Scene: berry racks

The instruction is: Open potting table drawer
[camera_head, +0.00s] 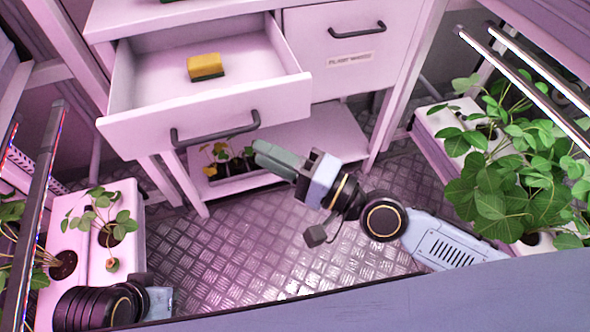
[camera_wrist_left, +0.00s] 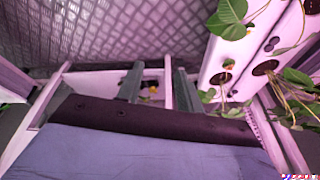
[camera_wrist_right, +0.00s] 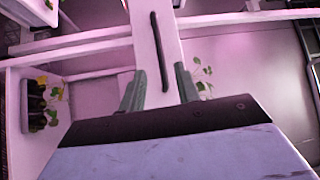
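The potting table's left drawer (camera_head: 140,130) is pulled out in the head view, showing its inside. Its dark bar handle (camera_head: 215,135) is on the white front. A yellow and green sponge (camera_head: 206,66) lies inside. My right gripper (camera_head: 262,155) is just below and right of the handle, apart from it. In the right wrist view my right gripper's fingers (camera_wrist_right: 160,92) are spread and empty, with the handle (camera_wrist_right: 160,50) beyond them. My left gripper (camera_wrist_left: 158,84) shows spread, empty fingers in the left wrist view. The left arm is low at the left in the head view.
The right drawer (camera_head: 340,65) with a label is shut. Small potted plants (camera_head: 228,160) stand on the lower shelf. White planters with leafy plants stand left (camera_head: 120,262) and right (camera_head: 440,120). The metal floor (camera_head: 260,250) between them is clear.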

